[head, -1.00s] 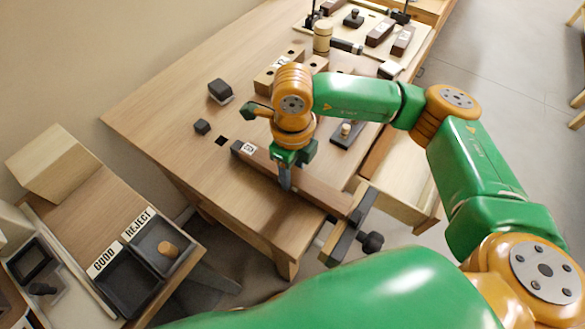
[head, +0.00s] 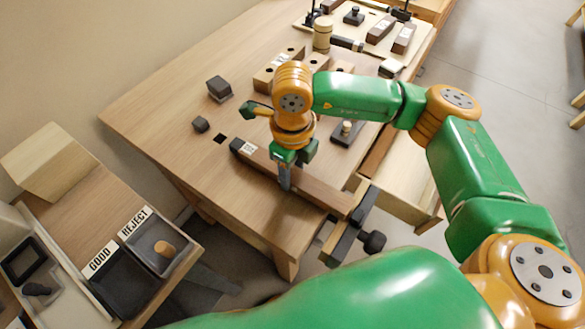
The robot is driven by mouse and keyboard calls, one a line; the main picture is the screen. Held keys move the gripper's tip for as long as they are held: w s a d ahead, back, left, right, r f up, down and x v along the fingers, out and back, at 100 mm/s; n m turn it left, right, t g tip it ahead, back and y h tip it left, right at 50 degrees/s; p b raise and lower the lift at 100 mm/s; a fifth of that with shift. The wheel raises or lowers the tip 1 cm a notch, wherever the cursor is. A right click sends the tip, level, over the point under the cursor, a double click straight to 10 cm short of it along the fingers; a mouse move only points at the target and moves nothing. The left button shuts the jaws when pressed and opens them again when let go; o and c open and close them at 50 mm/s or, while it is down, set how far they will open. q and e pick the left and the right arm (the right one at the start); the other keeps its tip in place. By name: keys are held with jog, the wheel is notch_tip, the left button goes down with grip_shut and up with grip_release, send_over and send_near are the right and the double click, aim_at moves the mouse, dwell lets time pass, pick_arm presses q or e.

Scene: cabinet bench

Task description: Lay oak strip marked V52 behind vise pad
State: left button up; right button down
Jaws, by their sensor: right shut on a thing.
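A long brown wooden strip (head: 315,190) with a white label (head: 249,148) at its far-left end lies along the front of the bench; I cannot read the label for certain. A dark block (head: 235,145) sits at that far end. The strip's near end reaches toward the vise (head: 350,226) at the bench's front corner. The vise pad is not clearly distinguishable. My right gripper (head: 285,184) points down at the middle of the strip and is shut on it; its fingers partly hide the strip. My left gripper is not in view.
An open drawer (head: 410,195) juts out at right. GOOD and REJECT trays (head: 125,290) stand lower left. The bench's left part is clear.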

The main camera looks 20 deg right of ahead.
jog(key=shift+f, duration=0.15)
jog(key=shift+c, duration=0.5)
grip_release()
jog(key=shift+r+p, duration=2)
jog(key=shift+r, duration=1.6)
